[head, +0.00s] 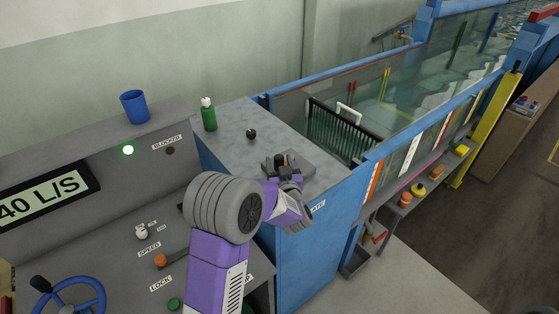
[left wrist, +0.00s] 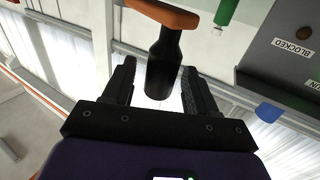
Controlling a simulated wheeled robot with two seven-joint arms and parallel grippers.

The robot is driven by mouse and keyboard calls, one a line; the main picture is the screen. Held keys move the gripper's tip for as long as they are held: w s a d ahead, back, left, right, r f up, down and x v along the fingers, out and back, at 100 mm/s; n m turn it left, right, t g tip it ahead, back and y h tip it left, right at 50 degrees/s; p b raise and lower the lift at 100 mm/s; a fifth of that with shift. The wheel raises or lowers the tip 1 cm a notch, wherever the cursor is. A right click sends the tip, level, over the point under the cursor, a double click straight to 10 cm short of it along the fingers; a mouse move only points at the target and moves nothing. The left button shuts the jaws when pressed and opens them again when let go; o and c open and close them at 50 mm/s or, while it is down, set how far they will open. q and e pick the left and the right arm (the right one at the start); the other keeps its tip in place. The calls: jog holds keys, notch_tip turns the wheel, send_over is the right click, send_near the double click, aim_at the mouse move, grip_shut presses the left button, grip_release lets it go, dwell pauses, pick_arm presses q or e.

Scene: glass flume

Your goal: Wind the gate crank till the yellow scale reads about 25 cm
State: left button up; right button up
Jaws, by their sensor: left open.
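My left gripper (head: 281,163) is over the grey top of the blue cabinet by the flume, and hides much of what is under it. In the left wrist view my left gripper (left wrist: 158,68) is open, with one finger on each side of a black crank grip (left wrist: 163,65). A gap shows between the grip and the fingers. The grip joins an orange crank arm (left wrist: 165,14). A yellow upright strip (head: 384,85) shows inside the flume, too small to read; I cannot tell whether it is the scale. My right gripper is not in view.
A green bottle (head: 209,115) and a black knob (head: 251,133) are on the cabinet top, behind my gripper. A blue cup (head: 134,106) stands on the console at left. The flume's glass wall (head: 400,160) runs off to the right, with a shelf of small items below.

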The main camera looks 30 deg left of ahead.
pick_arm(q)
jog(key=shift+w+a, duration=0.3)
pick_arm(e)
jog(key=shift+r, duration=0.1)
pick_arm(q)
jog(key=shift+w, duration=0.1)
jog(key=shift+c, duration=0.3)
